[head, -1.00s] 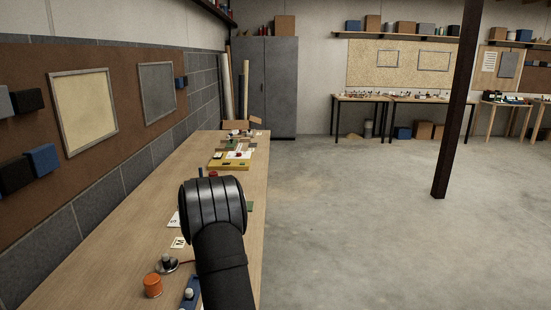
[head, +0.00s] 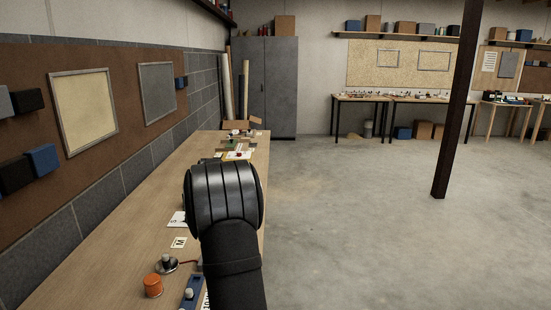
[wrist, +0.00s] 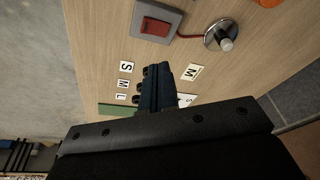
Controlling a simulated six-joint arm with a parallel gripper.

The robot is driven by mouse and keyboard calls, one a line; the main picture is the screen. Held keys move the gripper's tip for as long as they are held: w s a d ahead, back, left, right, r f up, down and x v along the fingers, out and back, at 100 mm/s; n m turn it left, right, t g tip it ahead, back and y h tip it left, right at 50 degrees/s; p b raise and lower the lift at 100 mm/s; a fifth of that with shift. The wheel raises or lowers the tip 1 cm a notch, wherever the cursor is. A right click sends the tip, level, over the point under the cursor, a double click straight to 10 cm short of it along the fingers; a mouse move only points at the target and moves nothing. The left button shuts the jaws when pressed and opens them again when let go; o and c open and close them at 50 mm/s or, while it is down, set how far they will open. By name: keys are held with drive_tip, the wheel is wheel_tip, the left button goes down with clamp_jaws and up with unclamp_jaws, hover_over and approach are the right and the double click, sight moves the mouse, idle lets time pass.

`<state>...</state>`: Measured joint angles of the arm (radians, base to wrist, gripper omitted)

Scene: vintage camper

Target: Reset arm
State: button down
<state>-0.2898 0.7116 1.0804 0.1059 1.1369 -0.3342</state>
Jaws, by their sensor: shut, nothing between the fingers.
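My gripper (wrist: 156,86) shows in the wrist view as dark fingers close together, with nothing between them. It is above the wooden workbench (wrist: 100,30), near small white letter cards (wrist: 125,67). In the head view my dark arm covers the gripper and part of the bench (head: 120,270).
A grey box with a red switch (wrist: 155,26) and a metal knob on a round base (wrist: 222,37) lie on the bench. An orange cylinder (head: 153,286) and blue block (head: 191,293) are near the front. Open floor (head: 360,220) lies to the right.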

drive_tip(key=s+d+r+n+t+y, duration=0.1)
drive_tip(key=s+d+r, duration=0.5)
drive_tip(key=r, duration=0.1)
drive_tip(key=shift+s+d+r+n+t+y, duration=0.15)
drive_tip(key=shift+r+n+t+y, duration=0.15)
drive_tip(key=shift+r+y, duration=0.1)
drive_tip(key=c, duration=2.1)
unclamp_jaws()
